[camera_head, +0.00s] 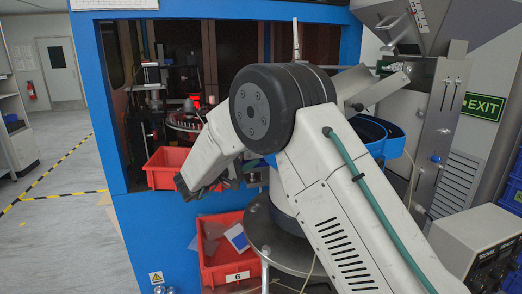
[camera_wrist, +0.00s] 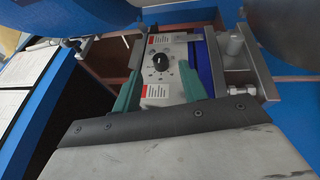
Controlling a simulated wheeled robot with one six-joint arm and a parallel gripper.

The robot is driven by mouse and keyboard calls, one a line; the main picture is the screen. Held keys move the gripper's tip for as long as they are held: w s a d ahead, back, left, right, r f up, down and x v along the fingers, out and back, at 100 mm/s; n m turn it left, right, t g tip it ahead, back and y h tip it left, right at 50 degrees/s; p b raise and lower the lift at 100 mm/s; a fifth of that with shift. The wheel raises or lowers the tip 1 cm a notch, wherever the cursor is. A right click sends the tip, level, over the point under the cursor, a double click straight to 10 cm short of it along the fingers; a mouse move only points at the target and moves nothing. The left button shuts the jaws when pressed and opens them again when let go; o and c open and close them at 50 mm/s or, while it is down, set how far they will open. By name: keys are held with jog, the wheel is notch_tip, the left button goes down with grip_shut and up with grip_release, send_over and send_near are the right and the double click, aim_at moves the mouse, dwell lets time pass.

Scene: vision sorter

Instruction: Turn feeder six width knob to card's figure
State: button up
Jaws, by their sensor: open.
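In the wrist view a black round knob (camera_wrist: 160,62) with a pale pointer mark sits on a light panel (camera_wrist: 172,47) with dial marks around it. My gripper (camera_wrist: 160,78) is open, its two green fingers on either side of the knob's lower area. I cannot tell whether they touch the panel. In the head view my arm covers the knob and most of the gripper. A red bin (camera_head: 213,275) carries a tag with the figure 6. A white and blue card (camera_head: 237,237) lies in it; no figure on it is legible.
White labels with red strips (camera_wrist: 155,91) are on the panel below the knob. A metal bracket (camera_wrist: 235,75) with a bolt stands close right of the fingers. White sheets (camera_wrist: 25,80) lie at the left. Another red bin (camera_head: 163,170) sits at the blue machine frame (camera_head: 80,75).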

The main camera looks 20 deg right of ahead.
jog(key=shift+x, duration=2.25)
jog(key=shift+c, duration=0.3)
grip_shut()
jog(key=shift+r, duration=0.1)
jog(key=m+y, duration=0.1)
jog(key=y, duration=0.2)
jog(key=r+m+g+y, duration=0.1)
jog(key=y, duration=0.2)
jog(key=m+g+y, duration=0.1)
jog(key=y, duration=0.2)
jog(key=shift+d+r, duration=0.25)
jog(key=shift+g+y, duration=0.3)
